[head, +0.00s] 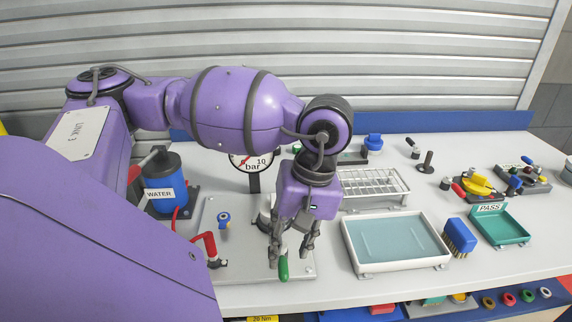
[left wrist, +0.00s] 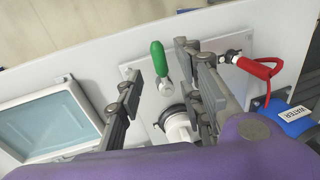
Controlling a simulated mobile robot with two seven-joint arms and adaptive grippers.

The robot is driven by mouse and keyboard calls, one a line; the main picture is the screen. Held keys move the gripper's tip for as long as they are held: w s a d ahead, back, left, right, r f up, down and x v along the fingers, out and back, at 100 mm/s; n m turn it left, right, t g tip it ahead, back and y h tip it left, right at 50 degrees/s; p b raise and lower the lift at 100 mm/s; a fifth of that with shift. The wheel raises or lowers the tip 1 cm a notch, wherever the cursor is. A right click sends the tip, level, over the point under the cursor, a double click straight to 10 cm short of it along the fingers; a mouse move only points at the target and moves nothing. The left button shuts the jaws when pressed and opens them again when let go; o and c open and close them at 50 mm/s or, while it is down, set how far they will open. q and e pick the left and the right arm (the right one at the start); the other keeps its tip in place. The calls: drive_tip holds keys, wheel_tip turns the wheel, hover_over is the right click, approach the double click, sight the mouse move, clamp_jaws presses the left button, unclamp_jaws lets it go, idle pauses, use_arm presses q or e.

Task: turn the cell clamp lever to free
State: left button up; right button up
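A lever with a green grip (head: 283,268) and a metal stem stands at the front of a pale plate (head: 303,268) on the bench. I take it to be the cell clamp lever. It also shows in the left wrist view (left wrist: 158,57). My left gripper (head: 291,257) is open above the plate, its fingers pointing down on either side of the lever. In the left wrist view, the green grip lies in the gap between the fingers; I see no contact. A white round body (left wrist: 178,128) sits behind the lever, partly hidden by a finger. My right gripper is out of view.
A red hose (head: 208,246) and a blue WATER bottle (head: 166,184) stand left of the gripper. A pressure gauge (head: 252,160) is behind it. A white tray (head: 352,258), a wire rack (head: 398,186), a blue brush (head: 460,237) and a green PASS tray (head: 515,238) are to the right.

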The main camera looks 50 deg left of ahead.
use_arm(q)
wheel_tip(320, 180, up, 7)
drive_tip(key=w, duration=0.1)
drive_tip(key=shift+d+f, duration=0.2)
drive_tip(key=shift+d, duration=0.2)
drive_tip(key=shift+f, duration=0.1)
